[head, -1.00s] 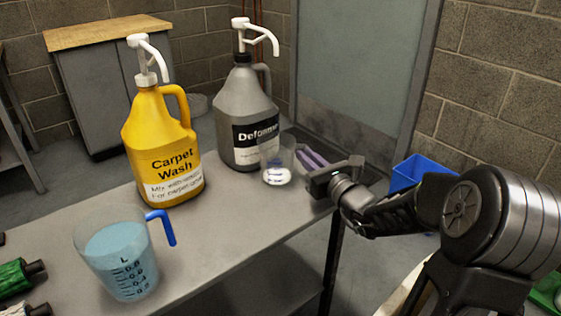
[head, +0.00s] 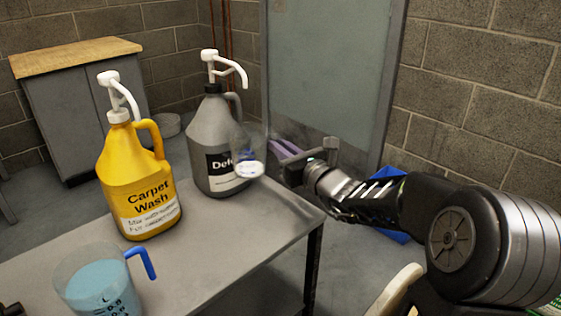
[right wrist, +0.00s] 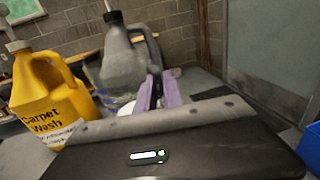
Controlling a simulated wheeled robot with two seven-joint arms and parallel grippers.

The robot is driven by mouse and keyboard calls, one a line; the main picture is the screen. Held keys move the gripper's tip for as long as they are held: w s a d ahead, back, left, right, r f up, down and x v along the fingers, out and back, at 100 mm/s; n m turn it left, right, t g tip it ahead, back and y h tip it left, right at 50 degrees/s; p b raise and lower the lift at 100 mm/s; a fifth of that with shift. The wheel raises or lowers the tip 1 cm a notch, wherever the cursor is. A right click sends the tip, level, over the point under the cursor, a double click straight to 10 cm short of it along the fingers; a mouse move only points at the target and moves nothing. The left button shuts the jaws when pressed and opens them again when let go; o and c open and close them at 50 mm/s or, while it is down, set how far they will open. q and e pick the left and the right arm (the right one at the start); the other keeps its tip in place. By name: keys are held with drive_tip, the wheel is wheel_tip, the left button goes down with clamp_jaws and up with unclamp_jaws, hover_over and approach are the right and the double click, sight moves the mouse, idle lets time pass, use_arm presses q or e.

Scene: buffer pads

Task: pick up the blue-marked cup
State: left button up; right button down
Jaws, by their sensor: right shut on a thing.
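The blue-marked cup (head: 248,158) is a small clear cup with blue marks on its side and a pale bottom. In the head view it is upright, in front of the grey jug and above the table. My right gripper (head: 283,149), with purple fingers, reaches it from the right and is shut on it. My left gripper is not in view.
A grey pump jug (head: 212,140) stands just behind the cup, with a yellow Carpet Wash jug (head: 140,185) to the left. A measuring jug (head: 98,283) of blue liquid is at the table's near left. The table's (head: 262,222) right part is bare.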

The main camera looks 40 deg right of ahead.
wheel_tip(320, 180, up, 8)
drive_tip(key=shift+f+p, duration=0.1)
drive_tip(key=shift+p, duration=0.95)
drive_tip(key=c, duration=2)
unclamp_jaws()
clamp_jaws()
